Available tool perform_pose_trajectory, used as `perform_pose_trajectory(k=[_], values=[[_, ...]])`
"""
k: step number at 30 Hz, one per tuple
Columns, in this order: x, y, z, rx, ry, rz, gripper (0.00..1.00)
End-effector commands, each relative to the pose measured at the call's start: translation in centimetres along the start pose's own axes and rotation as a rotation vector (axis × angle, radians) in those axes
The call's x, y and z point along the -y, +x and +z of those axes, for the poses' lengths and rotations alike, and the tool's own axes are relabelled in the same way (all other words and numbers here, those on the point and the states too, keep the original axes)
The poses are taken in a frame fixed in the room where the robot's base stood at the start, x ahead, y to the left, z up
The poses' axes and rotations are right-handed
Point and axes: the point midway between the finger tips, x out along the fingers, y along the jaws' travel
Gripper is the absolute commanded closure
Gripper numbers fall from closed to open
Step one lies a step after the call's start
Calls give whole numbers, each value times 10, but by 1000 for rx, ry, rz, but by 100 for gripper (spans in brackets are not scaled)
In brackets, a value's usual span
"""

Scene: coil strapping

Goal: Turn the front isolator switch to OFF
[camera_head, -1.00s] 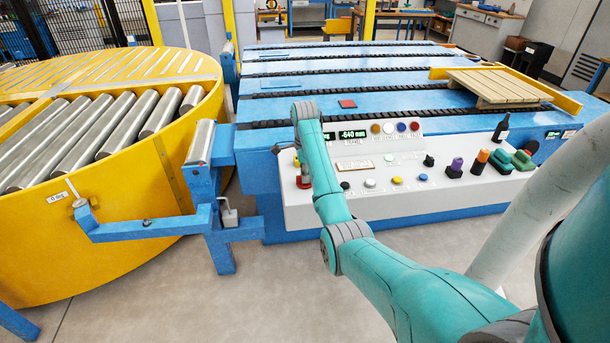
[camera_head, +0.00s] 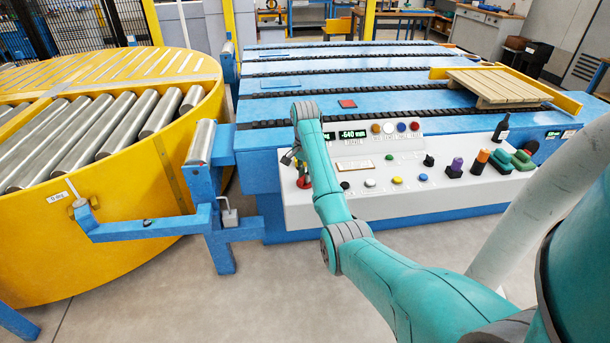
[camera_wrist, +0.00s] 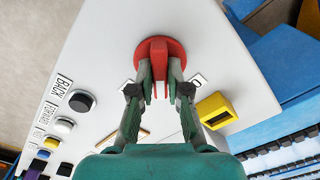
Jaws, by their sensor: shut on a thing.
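The isolator switch (camera_wrist: 178,52) is a round red knob with a raised red grip bar on the white control panel (camera_wrist: 105,45). In the wrist view my gripper (camera_wrist: 160,75) has its two fingers on either side of the bar, shut on it. The bar points roughly along the view's vertical. A label beside the switch is mostly covered by the fingers, so its position text cannot be read. In the head view a red part of the switch (camera_head: 303,182) shows at the panel's left end, partly behind my arm.
A yellow block (camera_wrist: 216,110) sits on the panel close to the gripper. Black, white, blue and yellow buttons (camera_head: 397,180) run along the panel. A bottle and colored objects stand at its right. The yellow roller turntable (camera_head: 130,205) is at left.

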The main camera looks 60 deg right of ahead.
Motion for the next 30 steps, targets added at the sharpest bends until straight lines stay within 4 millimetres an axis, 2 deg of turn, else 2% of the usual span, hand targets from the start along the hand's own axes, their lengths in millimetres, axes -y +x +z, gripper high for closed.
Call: perform_pose_trajectory(k=[18,30], values=[[0,0,0,0,-556,-1,100],[0,0,0,0,-755,-1,100]])
